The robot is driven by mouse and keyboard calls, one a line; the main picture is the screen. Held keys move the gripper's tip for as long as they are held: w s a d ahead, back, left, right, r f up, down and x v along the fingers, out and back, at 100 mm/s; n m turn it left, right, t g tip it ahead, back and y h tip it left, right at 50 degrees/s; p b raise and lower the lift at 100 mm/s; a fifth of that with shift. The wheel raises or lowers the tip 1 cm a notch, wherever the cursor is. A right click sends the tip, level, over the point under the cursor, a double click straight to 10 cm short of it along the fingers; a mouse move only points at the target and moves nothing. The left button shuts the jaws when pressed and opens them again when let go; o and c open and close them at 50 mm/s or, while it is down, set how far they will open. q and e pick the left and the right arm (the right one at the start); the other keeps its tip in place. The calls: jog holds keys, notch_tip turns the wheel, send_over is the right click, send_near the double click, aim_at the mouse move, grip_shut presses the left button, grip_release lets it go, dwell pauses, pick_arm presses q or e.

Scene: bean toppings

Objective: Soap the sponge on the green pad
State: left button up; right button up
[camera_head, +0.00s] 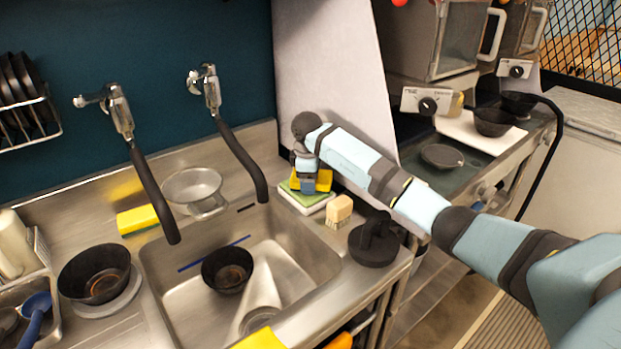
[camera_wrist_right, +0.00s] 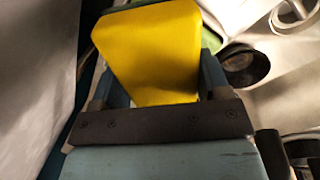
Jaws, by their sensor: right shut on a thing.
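A yellow sponge (camera_wrist_right: 150,48) fills the middle of the right wrist view, between the fingers of my right gripper (camera_wrist_right: 155,85). My right gripper (camera_head: 308,182) is shut on this sponge, which shows in the head view (camera_head: 323,181) directly over the green pad. I cannot tell whether the sponge touches the pad. Part of the pad is hidden under the sponge and gripper. My left gripper is not in view.
A wooden brush (camera_head: 339,211) and a black round tool (camera_head: 374,241) stand to the right of the pad. The sink (camera_head: 300,262) holds a dark bowl (camera_head: 227,269). Another yellow sponge (camera_head: 138,219) lies behind the sink at left. Two taps with black hoses hang over the sink.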

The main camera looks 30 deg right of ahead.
jog(key=shift+f, duration=0.2)
dwell(0.5)
jog(key=shift+f, duration=0.5)
dwell(0.3)
jog(key=shift+f+b, duration=0.4)
dwell(0.7)
jog(key=shift+s+f+p, duration=0.1)
jog(key=shift+f+p, duration=0.05)
jog(key=shift+p, duration=0.2)
dwell(1.7)
jog(key=shift+r+p, duration=0.5)
jog(key=shift+r, duration=0.05)
jog(key=shift+r+p, duration=2.2)
jog(key=shift+r, duration=0.85)
